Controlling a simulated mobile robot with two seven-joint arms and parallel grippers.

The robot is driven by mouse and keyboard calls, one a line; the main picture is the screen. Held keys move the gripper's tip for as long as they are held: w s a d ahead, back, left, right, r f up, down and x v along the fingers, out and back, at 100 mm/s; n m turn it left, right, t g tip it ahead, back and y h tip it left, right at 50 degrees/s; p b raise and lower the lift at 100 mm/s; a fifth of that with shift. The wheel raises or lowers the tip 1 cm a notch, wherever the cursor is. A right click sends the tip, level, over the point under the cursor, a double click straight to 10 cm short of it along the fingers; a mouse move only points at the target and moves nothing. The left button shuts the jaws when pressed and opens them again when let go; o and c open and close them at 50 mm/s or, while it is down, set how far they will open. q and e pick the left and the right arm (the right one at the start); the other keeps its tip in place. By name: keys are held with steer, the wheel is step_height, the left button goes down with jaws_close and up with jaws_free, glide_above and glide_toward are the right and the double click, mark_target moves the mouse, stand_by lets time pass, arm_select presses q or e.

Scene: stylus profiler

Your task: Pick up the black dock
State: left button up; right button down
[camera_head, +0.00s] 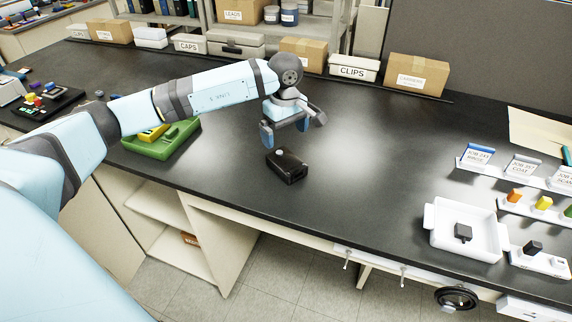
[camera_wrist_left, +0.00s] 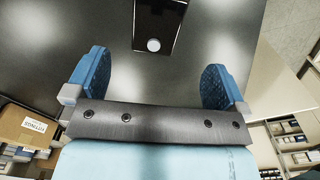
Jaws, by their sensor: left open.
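The black dock (camera_head: 287,167) is a small dark box lying on the dark bench top, near the front edge in the middle of the head view. A small whitish round spot shows on its top. In the left wrist view the dock (camera_wrist_left: 158,22) lies ahead of the fingers, cut by the top edge, with the round spot at its near end. My left gripper (camera_head: 287,137) is open and empty, just behind and above the dock. Its two blue fingers (camera_wrist_left: 157,78) stand apart, and the dock is not between them. My right gripper is not in view.
A green tray (camera_head: 165,142) with a yellow piece lies left of the dock, beneath my arm. A white tray (camera_head: 465,245) with a small dark block and label racks stand at right. Boxes and bins line the back. The bench between is clear.

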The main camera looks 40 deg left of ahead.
mark_target(286, 159)
arm_select(q)
step_height(286, 159, down, 5)
steer(key=shift+f, duration=0.2)
steer(key=f, duration=0.1)
steer(key=f+p, duration=0.1)
steer(key=f, duration=0.3)
steer(key=shift+w, duration=0.25)
steer(key=c, duration=1)
steer(key=shift+r, duration=0.1)
step_height(286, 159, up, 20)
steer(key=shift+f+b, duration=0.1)
steer(key=shift+b, duration=0.6)
